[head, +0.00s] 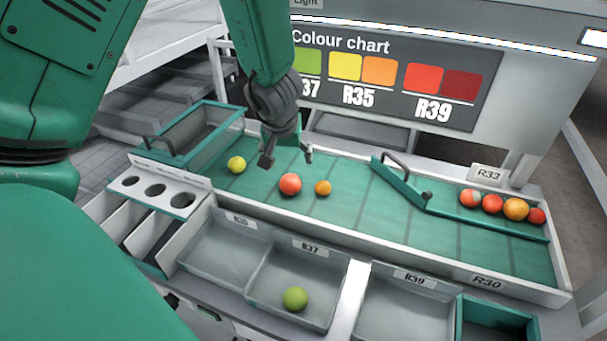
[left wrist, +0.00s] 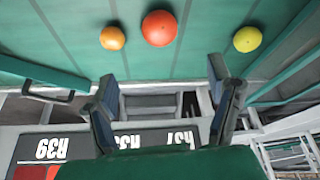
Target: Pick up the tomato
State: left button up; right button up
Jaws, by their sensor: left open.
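Three loose tomatoes lie on the green sorting surface (head: 350,222): a yellow-green one (head: 236,164), a larger red-orange one (head: 290,184) and a small orange one (head: 322,187). The left wrist view also shows the yellow-green tomato (left wrist: 247,39), the red-orange one (left wrist: 159,28) and the orange one (left wrist: 112,38). My left gripper (head: 288,157) points down over the far side of the surface, behind the red-orange tomato. Its fingers (left wrist: 165,85) are spread and empty, apart from all three. My right gripper is not in view.
A green divider with a handle (head: 402,182) separates several tomatoes (head: 492,203) at the right. Grey trays line the front; a green tomato (head: 295,299) lies in the R37 tray. A green bin (head: 215,150) stands at left, and a colour chart (head: 385,75) stands behind.

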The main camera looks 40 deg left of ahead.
aim_at(290, 179)
pick_arm(q)
jog(key=b+x, duration=0.4)
jog(key=x, duration=0.4)
jog(key=shift+f+b, duration=0.15)
jog(key=shift+b, duration=0.15)
jog(key=shift+w+a+f, duration=0.1)
jog(key=shift+f, duration=0.1)
jog(key=b+x, duration=0.3)
jog(key=x, duration=0.1)
jog(key=shift+f, duration=0.5)
jog(key=shift+r, duration=0.1)
jog(key=shift+c, duration=0.4)
jog(key=c, duration=0.8)
